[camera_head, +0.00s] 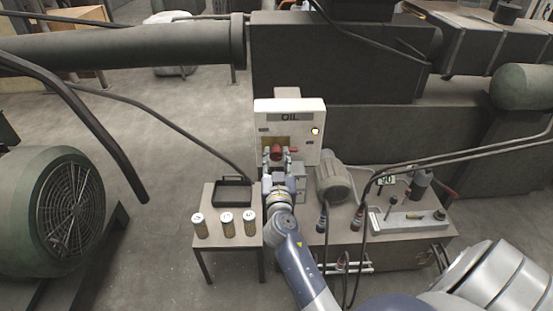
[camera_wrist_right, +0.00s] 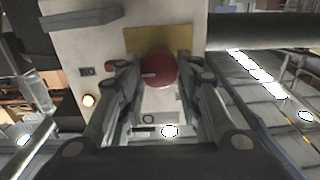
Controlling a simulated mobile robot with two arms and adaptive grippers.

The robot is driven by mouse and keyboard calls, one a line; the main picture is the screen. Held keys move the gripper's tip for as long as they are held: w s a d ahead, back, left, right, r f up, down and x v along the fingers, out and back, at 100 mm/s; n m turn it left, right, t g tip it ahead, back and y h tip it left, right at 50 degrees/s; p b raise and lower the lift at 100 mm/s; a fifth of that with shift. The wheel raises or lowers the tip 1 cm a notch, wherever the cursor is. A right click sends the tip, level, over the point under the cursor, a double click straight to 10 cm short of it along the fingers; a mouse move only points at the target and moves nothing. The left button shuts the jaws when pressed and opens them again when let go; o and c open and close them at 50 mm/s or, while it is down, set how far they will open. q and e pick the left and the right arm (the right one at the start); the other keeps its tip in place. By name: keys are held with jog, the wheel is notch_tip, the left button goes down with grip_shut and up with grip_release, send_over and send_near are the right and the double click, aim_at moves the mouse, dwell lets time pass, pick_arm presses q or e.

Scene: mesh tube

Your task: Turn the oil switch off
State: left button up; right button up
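The oil switch is a red knob (camera_head: 276,152) on a yellow plate (camera_head: 297,142), low on a white box marked OIL (camera_head: 303,108). A round lamp (camera_head: 315,131) on the box glows. My right gripper (camera_head: 279,156) is in front of the knob. In the right wrist view the red knob (camera_wrist_right: 158,68) lies between the two fingertips of my right gripper (camera_wrist_right: 161,70). The fingers are spread, with a small gap on each side of it. The lamp (camera_wrist_right: 88,101) is lit there too. My left gripper is not in view.
A small table (camera_head: 227,258) left of my right arm holds a black tray (camera_head: 233,192) and several canisters (camera_head: 228,228). A motor (camera_head: 335,182) and a bench with hoses stand to the right. A large green fan motor (camera_head: 60,210) is at the left.

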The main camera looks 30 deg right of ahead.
jog(key=n+b, duration=0.1)
jog(key=n, duration=0.8)
jog(key=shift+w+a+n+b, duration=0.1)
jog(key=shift+n+b, duration=0.25)
jog(key=shift+n, duration=0.05)
jog(key=n, duration=0.3)
jog(key=shift+n, duration=0.3)
pick_arm(q)
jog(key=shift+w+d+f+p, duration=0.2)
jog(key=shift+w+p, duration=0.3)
jog(key=shift+p, duration=0.1)
pick_arm(e)
jog(key=n, duration=0.4)
jog(key=shift+n, duration=0.3)
jog(key=o, duration=1)
jog(key=shift+f, duration=0.1)
jog(key=shift+o, duration=0.2)
jog(key=shift+w+f, duration=0.1)
